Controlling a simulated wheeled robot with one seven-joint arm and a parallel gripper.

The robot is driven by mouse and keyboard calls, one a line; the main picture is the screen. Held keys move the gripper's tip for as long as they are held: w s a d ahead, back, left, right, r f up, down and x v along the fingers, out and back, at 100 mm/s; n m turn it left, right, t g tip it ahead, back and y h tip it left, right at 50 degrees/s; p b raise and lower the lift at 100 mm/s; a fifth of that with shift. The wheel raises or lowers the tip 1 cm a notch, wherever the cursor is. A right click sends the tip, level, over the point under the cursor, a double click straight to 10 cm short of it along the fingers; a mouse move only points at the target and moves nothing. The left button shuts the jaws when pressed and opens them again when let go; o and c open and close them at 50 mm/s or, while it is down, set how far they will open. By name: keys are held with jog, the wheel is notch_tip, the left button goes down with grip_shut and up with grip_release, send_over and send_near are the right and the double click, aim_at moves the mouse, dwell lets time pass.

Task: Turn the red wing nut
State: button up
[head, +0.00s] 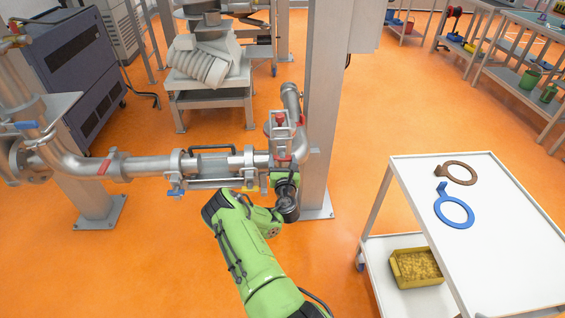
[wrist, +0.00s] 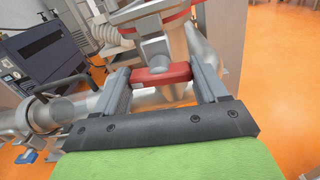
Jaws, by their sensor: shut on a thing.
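The red wing nut (wrist: 160,76) is a rounded bar with a grey metal boss at its middle, seen in the wrist view. My gripper (wrist: 162,84) has one grey finger at each end of the bar and is shut on it. The bar lies nearly level in that view, slightly tilted up at the right. In the head view my green arm reaches to the right end of the steel pipe (head: 147,166). My fingers are hidden there, and I cannot tell the held wing nut apart from other red parts near that pipe end.
A blue wing nut (head: 177,190) hangs under the pipe clamp; it also shows in the wrist view (wrist: 27,157). A steel post (head: 321,120) stands just right of my arm's end. A white cart (head: 495,265) holds a blue ring (head: 455,211) and a brown ring (head: 462,174).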

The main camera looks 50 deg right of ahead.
jog(key=m+b, duration=0.1)
jog(key=m, duration=0.3)
jog(key=shift+f+b, duration=0.1)
jog(key=shift+b, duration=0.3)
jog(key=m+b, duration=0.2)
jog(key=m, duration=0.1)
jog(key=shift+m, duration=0.4)
jog(key=m+b, duration=0.2)
jog(key=m, duration=0.2)
jog(key=shift+s+m, duration=0.1)
jog(key=shift+m, duration=0.2)
jog(key=m+b, duration=0.2)
jog(key=m, duration=0.1)
jog(key=shift+m, duration=0.3)
jog(key=m+b, duration=0.1)
jog(key=m, duration=0.4)
jog(key=shift+f+b, duration=0.1)
jog(key=shift+b, duration=0.2)
jog(key=m+b, duration=0.1)
jog(key=m, duration=0.4)
jog(key=shift+m, duration=0.5)
jog(key=shift+f, duration=0.1)
jog(key=o, duration=1.1)
jog(key=shift+c, duration=0.2)
